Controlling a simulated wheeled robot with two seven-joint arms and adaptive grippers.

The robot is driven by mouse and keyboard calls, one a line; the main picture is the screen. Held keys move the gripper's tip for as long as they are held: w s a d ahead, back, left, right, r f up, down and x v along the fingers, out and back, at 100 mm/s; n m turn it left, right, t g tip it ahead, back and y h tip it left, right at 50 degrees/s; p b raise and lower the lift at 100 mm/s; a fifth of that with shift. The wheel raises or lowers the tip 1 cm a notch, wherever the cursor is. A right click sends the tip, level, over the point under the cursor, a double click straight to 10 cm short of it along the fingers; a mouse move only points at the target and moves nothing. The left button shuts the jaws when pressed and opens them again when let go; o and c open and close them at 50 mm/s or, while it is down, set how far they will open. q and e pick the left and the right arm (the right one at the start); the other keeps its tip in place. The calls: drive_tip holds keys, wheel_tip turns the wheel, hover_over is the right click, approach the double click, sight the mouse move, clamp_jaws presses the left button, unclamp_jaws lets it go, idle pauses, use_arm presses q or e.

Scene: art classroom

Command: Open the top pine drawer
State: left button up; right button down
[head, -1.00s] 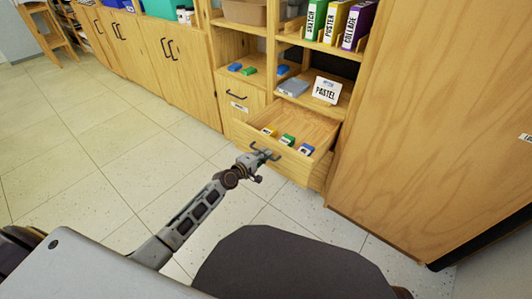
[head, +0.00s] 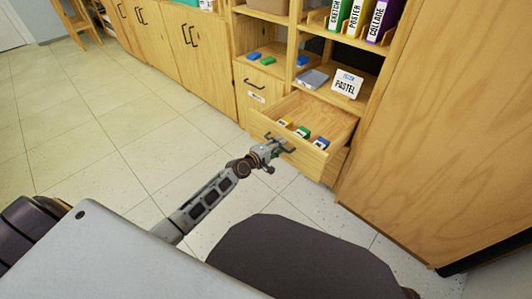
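A dark bar handle (head: 284,146) is on the drawer front. My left gripper (head: 275,152) is at this handle and overlaps it in the head view. The fingers are too small to tell whether they grip it or stand just off it. My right gripper is not in view.
A tall pine cabinet (head: 430,130) stands close on the right. Shelves above the drawer hold a PASTEL sign (head: 347,84), a grey tray (head: 312,78) and binders (head: 384,20). The tiled floor (head: 90,130) at left is clear.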

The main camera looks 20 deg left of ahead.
use_arm(q)
drive_tip(key=v, duration=1.1)
drive_tip(key=shift+s, duration=0.3)
drive_tip(key=shift+a, duration=0.1)
drive_tip(key=shift+a+f, duration=0.1)
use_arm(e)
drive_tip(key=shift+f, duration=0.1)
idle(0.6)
